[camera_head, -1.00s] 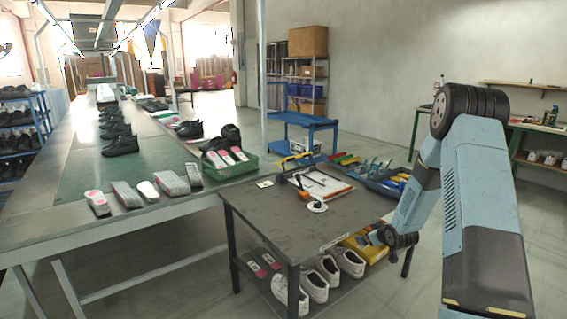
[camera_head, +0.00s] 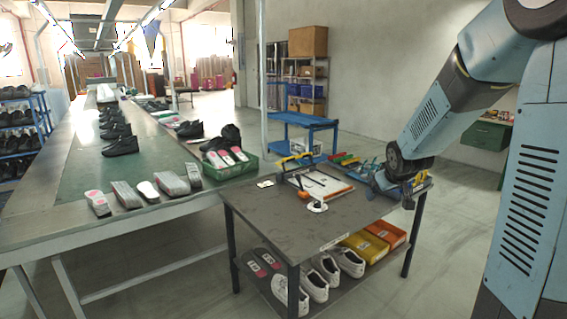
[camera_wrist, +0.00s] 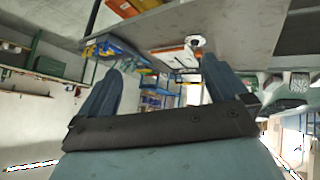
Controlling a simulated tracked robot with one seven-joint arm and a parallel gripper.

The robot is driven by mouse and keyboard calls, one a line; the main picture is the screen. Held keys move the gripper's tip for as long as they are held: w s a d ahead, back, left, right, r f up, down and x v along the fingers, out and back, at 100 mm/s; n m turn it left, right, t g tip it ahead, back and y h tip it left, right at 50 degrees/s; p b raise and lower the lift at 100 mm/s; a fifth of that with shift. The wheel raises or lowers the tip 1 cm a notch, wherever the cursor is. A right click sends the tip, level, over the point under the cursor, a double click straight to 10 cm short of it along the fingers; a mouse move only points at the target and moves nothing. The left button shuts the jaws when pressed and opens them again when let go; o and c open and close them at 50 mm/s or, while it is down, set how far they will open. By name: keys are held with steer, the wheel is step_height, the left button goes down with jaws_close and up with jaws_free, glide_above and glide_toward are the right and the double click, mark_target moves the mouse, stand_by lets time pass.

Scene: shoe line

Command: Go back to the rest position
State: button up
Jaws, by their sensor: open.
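My gripper (camera_wrist: 160,85) shows in the wrist view with its two blue fingers spread wide apart and nothing between them. The wrist view is tilted close to upside down. In the head view, my arm comes in from the upper right and its far end hangs by the right end of the dark table (camera_head: 270,222). The gripper fingers are hard to make out there. The arm end covers part of the blue tray of tools (camera_head: 368,176); whether it touches anything cannot be told.
A board with an orange-handled tool (camera_head: 325,184) and a white round piece (camera_head: 317,206) lie on the table. White shoes (camera_head: 350,261) and yellow and orange boxes (camera_head: 385,233) are on its lower shelf. A green crate (camera_head: 240,167) and a long shoe line (camera_head: 80,178) stand left. A blue cart (camera_head: 305,122) stands behind.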

steer(key=s+a+r+m+g, duration=0.1)
steer(key=s+a+r, duration=0.1)
steer(key=s, duration=0.8)
steer(key=s+a+r+m+g, duration=0.1)
steer(key=s+r, duration=0.4)
steer(key=s, duration=0.6)
steer(key=s+a+r+m+g+y, duration=0.1)
steer(key=s+a+r, duration=0.2)
steer(key=s, duration=0.8)
steer(key=shift+a+r, duration=0.15)
steer(key=shift+a, duration=0.25)
